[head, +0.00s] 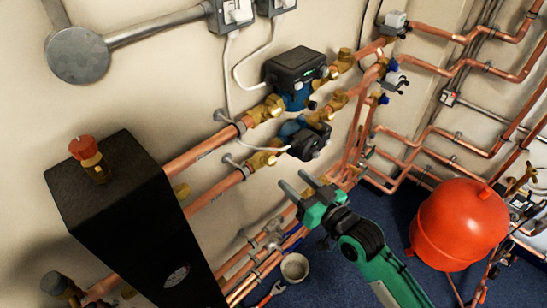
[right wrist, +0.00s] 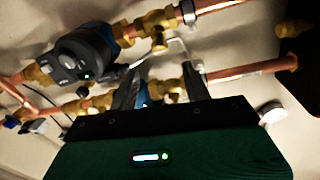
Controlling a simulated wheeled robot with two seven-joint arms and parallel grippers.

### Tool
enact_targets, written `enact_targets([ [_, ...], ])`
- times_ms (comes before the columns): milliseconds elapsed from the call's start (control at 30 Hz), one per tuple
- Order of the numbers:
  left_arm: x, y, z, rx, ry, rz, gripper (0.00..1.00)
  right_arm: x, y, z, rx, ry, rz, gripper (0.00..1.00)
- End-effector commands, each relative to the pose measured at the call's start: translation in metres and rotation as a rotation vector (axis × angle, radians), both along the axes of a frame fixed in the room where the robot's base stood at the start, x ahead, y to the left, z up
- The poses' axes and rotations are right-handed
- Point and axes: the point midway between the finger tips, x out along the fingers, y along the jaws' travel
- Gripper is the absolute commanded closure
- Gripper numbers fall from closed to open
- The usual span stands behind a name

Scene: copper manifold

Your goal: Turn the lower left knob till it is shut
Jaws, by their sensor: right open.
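Two pumps sit on two copper pipes along the wall. The lower pump (head: 308,142) has a brass valve (head: 262,160) on its left side; I cannot clearly make out a separate knob on it. The upper pump (head: 294,76) has a brass valve (head: 268,110) on its left. My right gripper (head: 297,182) is open and empty, below the lower pump and apart from it in the head view. In the right wrist view, brass fittings (right wrist: 172,88) show behind and between the open fingers (right wrist: 160,88), partly hidden by them. My left gripper is not in view.
A tall black box (head: 130,215) with a red-capped valve (head: 85,150) stands at the left. A red tank (head: 460,222) stands at the right. More copper pipes run below and behind my gripper. A small pale cup (head: 295,267) lies low, near blue flooring.

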Motion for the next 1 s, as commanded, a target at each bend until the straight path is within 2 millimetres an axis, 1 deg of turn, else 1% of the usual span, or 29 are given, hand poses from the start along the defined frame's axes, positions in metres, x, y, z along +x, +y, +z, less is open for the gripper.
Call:
enact_targets([
  [33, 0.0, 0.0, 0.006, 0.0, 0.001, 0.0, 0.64, 0.01, 0.008, 0.004, 0.002, -0.001, 0.0, 0.51],
  [200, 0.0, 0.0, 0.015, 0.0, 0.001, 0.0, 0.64, 0.039, 0.03, 0.004, 0.002, -0.001, -0.001, 0.51],
  [400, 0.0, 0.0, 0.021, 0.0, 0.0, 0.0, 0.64, 0.062, 0.05, 0.002, 0.001, 0.001, -0.001, 0.51],
  [600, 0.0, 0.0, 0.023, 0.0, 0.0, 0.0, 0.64, 0.072, 0.058, 0.001, 0.0, 0.0, -0.001, 0.51],
  [867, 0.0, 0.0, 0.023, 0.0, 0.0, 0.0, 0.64, 0.073, 0.058, 0.0, -0.001, 0.0, -0.001, 0.51],
  [900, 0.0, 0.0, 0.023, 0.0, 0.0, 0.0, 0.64, 0.073, 0.058, 0.0, 0.0, 0.0, -0.001, 0.53],
  [967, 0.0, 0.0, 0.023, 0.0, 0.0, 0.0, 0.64, 0.073, 0.058, 0.0, -0.001, 0.0, -0.001, 0.65],
  [1000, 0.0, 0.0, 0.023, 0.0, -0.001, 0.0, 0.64, 0.073, 0.058, 0.0, 0.0, 0.0, -0.001, 0.73],
])
